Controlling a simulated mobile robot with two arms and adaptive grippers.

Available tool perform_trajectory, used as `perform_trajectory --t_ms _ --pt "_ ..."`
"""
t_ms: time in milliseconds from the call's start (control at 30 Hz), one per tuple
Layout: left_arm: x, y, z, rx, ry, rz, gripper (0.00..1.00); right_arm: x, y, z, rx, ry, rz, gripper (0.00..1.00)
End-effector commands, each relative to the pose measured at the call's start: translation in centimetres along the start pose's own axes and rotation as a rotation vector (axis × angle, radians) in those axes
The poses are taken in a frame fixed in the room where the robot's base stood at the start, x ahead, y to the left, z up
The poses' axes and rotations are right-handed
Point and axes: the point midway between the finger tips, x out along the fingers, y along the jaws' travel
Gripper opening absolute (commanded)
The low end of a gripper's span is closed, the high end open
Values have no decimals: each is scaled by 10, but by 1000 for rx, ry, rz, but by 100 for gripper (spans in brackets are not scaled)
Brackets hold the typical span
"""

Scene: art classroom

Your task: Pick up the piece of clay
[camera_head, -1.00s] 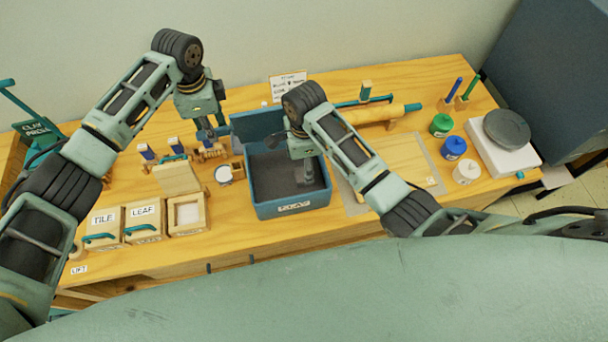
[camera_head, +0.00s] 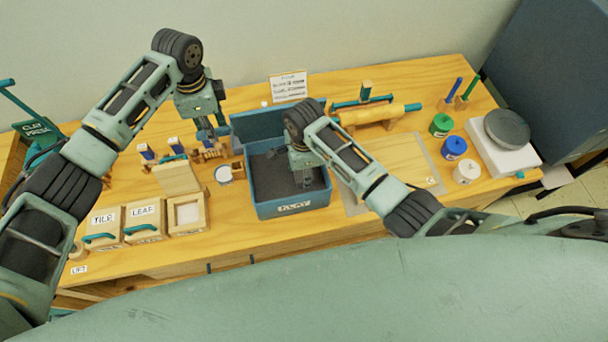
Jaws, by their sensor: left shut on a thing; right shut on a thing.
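The teal clay box (camera_head: 294,207) stands open in the middle of the table, with dark grey clay (camera_head: 265,175) inside. Its lid (camera_head: 257,124) is raised at the back. My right gripper (camera_head: 305,178) reaches down into the box and is shut on a piece of clay; the piece is hard to tell from the dark clay around it. My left gripper (camera_head: 217,133) is at the left edge of the raised lid and is shut, apparently on that edge; the contact is small and partly hidden.
Wooden boxes marked TILE (camera_head: 105,222) and LEAF (camera_head: 145,218) stand at the left. A rolling pin (camera_head: 375,114) lies behind a board (camera_head: 405,160) at the right. Green (camera_head: 440,125), blue (camera_head: 453,148) and white (camera_head: 466,172) jars stand beside a scale (camera_head: 505,155).

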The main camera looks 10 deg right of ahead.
Motion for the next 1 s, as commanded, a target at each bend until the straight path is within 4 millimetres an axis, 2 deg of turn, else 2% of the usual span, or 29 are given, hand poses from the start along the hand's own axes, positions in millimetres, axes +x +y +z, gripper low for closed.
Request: perform_trajectory --t_ms 33,200,433,567,667,767,1000 --pt "0 0 0 0 0 0 0 0 0 0 0 0 0 24" --pt "0 0 0 0 0 0 0 0 0 0 0 0 0 9" --pt "0 0 0 0 0 0 0 -1 0 0 0 -1 -1 9" --pt "0 0 0 0 0 0 0 -10 -1 1 -1 -2 -2 9" --pt "0 0 0 0 0 0 0 -26 -1 1 -1 -4 -5 9" --pt "0 0 0 0 0 0 0 -50 -2 2 -2 -5 -7 9" --pt "0 0 0 0 -1 0 0 -117 -1 2 -2 -4 -6 9"
